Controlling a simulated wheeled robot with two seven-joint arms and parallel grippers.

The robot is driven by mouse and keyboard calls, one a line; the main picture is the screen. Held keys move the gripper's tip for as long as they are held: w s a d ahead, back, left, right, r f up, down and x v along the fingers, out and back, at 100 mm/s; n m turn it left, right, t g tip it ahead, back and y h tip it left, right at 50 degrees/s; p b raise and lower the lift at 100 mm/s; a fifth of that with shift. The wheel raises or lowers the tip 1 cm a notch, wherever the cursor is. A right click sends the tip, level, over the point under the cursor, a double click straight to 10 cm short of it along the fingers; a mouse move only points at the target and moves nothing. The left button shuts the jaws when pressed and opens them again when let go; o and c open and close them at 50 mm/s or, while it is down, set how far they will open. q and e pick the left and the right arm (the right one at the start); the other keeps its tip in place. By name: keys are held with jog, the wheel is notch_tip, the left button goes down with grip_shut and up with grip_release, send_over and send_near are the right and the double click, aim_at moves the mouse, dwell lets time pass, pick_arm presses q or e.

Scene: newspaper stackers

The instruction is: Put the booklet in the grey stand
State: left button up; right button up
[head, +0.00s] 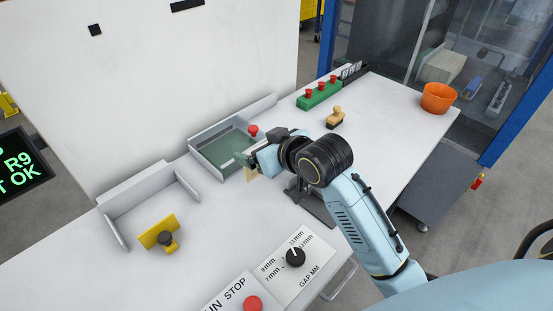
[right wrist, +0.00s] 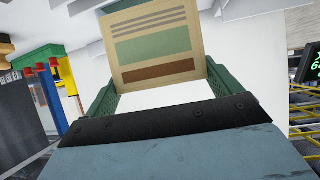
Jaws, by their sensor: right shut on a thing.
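My right gripper (head: 247,160) is shut on the booklet, holding it above the white table near the front of a grey tray with a green floor (head: 212,150). In the head view only a small tan part of the booklet (head: 251,175) shows below the fingers. In the right wrist view the booklet (right wrist: 155,45) is tan with grey lines, a green band and a brown band, between two green ribbed fingers. A light grey open-fronted stand (head: 122,202) is on the table farther left, empty inside. I cannot tell which one is the named stand. My left gripper is not in view.
A yellow piece with a dark knob (head: 158,233) is in front of the left stand. A green box with red buttons (head: 319,93), a wooden-handled stamp (head: 334,117) and an orange bowl (head: 438,98) are to the right. A dial panel (head: 296,264) is at the front.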

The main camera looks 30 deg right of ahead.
jog(key=w+d+r+n+y+p, duration=0.1)
jog(key=w+d+r, duration=0.1)
jog(key=w+d, duration=0.5)
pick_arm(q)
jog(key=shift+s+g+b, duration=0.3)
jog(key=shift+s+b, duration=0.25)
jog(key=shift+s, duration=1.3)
pick_arm(e)
jog(key=shift+s+d+f, duration=0.1)
jog(key=shift+d+f, duration=0.05)
jog(key=shift+f, duration=1.5)
jog(key=shift+w+d+f, duration=0.1)
jog(key=shift+d+f, duration=0.05)
jog(key=shift+f, duration=1.55)
jog(key=shift+s+d+f, duration=0.1)
jog(key=shift+d+f, duration=0.05)
jog(key=shift+f, duration=1.5)
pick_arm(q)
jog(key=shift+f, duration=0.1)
pick_arm(e)
jog(key=shift+f, duration=0.1)
jog(key=o, duration=0.7)
